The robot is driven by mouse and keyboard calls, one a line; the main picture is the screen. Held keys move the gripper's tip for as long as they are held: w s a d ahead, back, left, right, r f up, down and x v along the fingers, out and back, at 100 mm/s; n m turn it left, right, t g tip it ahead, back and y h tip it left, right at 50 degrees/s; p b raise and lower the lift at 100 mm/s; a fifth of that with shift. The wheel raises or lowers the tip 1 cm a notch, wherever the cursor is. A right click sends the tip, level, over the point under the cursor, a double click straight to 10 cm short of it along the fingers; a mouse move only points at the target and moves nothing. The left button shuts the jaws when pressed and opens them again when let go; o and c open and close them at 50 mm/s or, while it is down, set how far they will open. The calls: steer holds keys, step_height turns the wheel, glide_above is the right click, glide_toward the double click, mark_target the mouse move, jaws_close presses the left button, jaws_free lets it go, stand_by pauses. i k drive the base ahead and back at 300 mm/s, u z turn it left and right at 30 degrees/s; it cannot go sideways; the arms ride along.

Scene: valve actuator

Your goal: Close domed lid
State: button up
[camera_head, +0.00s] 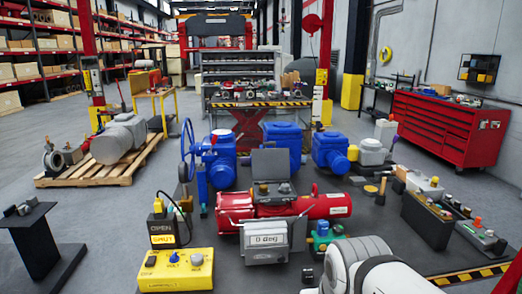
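A red cylindrical actuator (325,206) lies in the middle of the dark work surface. A small grey housing with several knobs (275,192) sits on top of it. A dark grey lid (271,165) stands up behind this housing, raised and open. From this angle its face looks flat, so I cannot tell whether it is domed. A grey box with a display reading "0 deg" (265,240) is at the actuator's front. Part of my white arm shows at the bottom right. My gripper is not in view.
A yellow control box (175,270) and an open/shut sign box (163,228) stand at the front left. Blue actuators (283,144) stand behind the lid. A green-based device (325,236) is right of the display. Grey and black units (428,220) line the right side.

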mark_target(266, 163)
steer(key=i, duration=1)
